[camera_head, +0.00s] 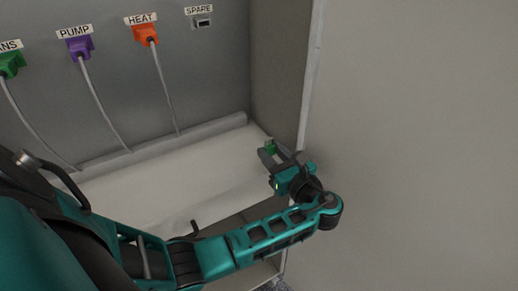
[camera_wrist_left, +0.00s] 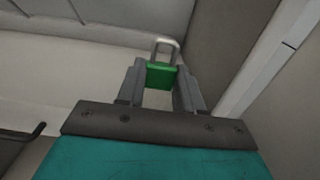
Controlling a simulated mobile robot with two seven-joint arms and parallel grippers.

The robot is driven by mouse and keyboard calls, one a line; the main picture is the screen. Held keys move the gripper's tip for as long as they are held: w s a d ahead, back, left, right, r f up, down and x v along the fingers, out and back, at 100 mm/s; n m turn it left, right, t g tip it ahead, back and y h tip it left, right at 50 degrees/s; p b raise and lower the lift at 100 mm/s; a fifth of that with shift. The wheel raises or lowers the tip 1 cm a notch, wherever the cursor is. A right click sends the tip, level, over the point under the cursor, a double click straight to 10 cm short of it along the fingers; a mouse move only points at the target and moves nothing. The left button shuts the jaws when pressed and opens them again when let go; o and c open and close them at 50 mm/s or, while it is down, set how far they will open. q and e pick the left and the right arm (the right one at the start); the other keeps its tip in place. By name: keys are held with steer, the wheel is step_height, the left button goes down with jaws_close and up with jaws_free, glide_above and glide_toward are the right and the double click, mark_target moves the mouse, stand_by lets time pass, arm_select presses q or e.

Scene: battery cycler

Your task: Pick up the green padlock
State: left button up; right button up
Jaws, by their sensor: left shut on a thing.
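The green padlock (camera_wrist_left: 161,76) is between the two fingers of my left gripper (camera_wrist_left: 160,72) in the left wrist view, with its grey metal shackle pointing away from the gripper. The fingers touch its body on both sides. In the head view the padlock (camera_head: 270,148) shows as a small green patch between the fingertips of my left gripper (camera_head: 268,150), near the right end of the white shelf surface. Whether the padlock is still touching the surface I cannot tell. My right gripper is not in view.
A white ledge (camera_head: 150,190) runs along the cabinet. Green (camera_head: 11,64), purple (camera_head: 79,47) and orange (camera_head: 146,34) plugs with grey cables sit on the back wall, beside a SPARE socket (camera_head: 202,22). The cabinet side wall (camera_head: 277,60) rises close to my left gripper.

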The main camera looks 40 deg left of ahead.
arm_select(q)
steer(key=v, duration=0.7)
stand_by(0.6)
stand_by(0.5)
steer(key=s+d+r+m+t+h, duration=0.4)
steer(key=r+m+t+h, duration=0.2)
steer(key=m+t+h, duration=0.5)
steer(key=m+h, duration=0.2)
steer(key=h, duration=0.3)
steer(key=shift+s+r+h, duration=0.15)
steer(key=shift+r+h, duration=0.15)
steer(key=shift+r, duration=0.1)
